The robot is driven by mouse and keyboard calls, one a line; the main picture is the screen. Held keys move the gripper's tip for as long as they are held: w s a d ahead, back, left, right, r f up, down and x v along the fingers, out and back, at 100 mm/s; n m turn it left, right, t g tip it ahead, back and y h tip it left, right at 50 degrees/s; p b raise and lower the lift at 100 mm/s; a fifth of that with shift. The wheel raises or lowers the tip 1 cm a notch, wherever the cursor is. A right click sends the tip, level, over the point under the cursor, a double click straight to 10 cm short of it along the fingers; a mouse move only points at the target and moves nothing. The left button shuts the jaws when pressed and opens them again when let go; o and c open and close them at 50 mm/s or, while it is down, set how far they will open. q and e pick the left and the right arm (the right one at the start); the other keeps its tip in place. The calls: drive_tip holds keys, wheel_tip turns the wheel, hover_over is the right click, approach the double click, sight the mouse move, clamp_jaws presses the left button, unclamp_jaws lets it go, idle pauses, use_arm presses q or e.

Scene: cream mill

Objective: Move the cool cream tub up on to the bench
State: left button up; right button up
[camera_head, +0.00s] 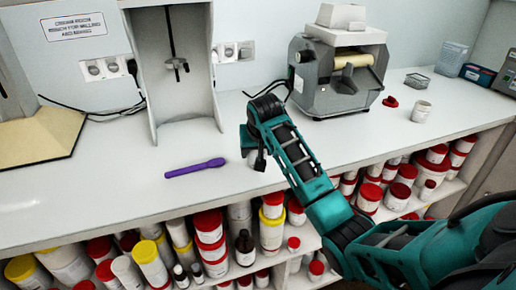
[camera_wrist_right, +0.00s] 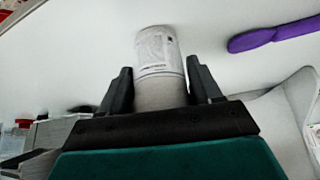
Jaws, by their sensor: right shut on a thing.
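My right gripper (camera_wrist_right: 160,88) is shut on a pale grey-white tub (camera_wrist_right: 160,52) with a printed label, held between its two dark fingers in the right wrist view. In the head view the right gripper (camera_head: 254,150) is over the front part of the white bench (camera_head: 110,185), right of the purple spatula. I cannot tell whether the tub touches the bench top. My left gripper is not in view.
A purple spatula (camera_head: 195,168) lies on the bench left of the gripper. A grey mill (camera_head: 336,75) stands behind to the right, with a red item (camera_head: 390,102) and a white tub (camera_head: 421,111) beside it. A stand (camera_head: 175,70) is at the back. Several tubs fill the shelf below.

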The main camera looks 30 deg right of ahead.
drive_tip(key=shift+s+a, duration=0.1)
drive_tip(key=shift+a, duration=0.05)
drive_tip(key=o, duration=1.1)
drive_tip(key=shift+f, duration=0.15)
drive_tip(key=shift+r, duration=0.3)
drive_tip(key=v, duration=1.2)
drive_tip(key=shift+f, duration=0.2)
